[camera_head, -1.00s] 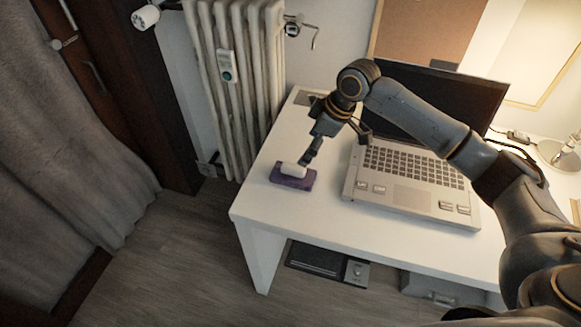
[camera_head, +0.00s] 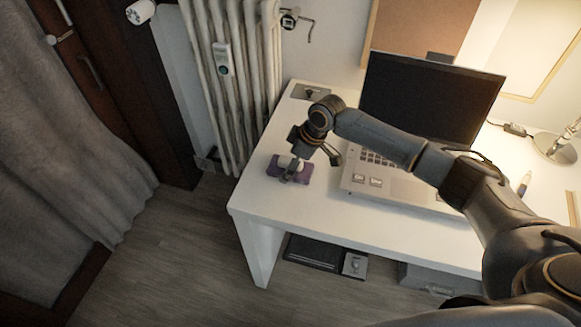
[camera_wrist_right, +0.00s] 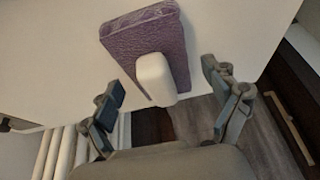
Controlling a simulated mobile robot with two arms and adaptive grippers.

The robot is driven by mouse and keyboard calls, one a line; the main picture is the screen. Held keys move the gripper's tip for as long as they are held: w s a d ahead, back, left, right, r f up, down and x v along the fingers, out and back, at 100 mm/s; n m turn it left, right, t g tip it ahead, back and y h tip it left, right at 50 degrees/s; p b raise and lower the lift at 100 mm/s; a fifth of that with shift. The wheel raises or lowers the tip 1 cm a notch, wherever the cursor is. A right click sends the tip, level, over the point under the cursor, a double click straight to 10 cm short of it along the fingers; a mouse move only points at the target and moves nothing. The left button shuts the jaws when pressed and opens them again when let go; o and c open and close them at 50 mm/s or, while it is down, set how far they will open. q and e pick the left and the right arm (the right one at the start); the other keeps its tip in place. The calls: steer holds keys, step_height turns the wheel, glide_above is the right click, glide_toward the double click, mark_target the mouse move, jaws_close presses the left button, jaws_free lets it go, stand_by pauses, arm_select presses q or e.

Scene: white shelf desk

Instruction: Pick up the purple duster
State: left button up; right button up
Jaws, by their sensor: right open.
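The purple duster (camera_head: 304,173) lies on the white desk (camera_head: 262,203) near its left edge. It has a purple pad and a white handle (camera_head: 290,162) on top. In the right wrist view the purple pad (camera_wrist_right: 147,42) is at upper middle, with its white handle (camera_wrist_right: 156,78) facing the space between the fingers. My right gripper (camera_head: 312,164) is above the duster and partly covers it in the head view. In the wrist view the right gripper (camera_wrist_right: 168,100) is open, one finger on each side of the handle and apart from it. My left gripper is not in view.
An open laptop (camera_head: 420,105) stands to the right of the duster, partly behind my right arm. A radiator (camera_head: 235,85) is behind the desk's left side. A small dark item (camera_head: 309,92) lies at the desk's back left corner. The desk's front left is clear.

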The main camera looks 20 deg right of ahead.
mark_target(287, 160)
steer(key=c, duration=1.2)
steer(key=shift+c, duration=0.2)
steer(key=shift+r, duration=0.6)
step_height(287, 160, up, 3)
steer(key=shift+s+f, duration=0.15)
steer(key=shift+f, duration=0.05)
steer(key=s+a+r, duration=0.2)
steer(key=s+r, duration=0.7)
steer(key=s, duration=0.4)
steer(key=shift+s+r, duration=0.15)
steer(key=shift+s, duration=0.1)
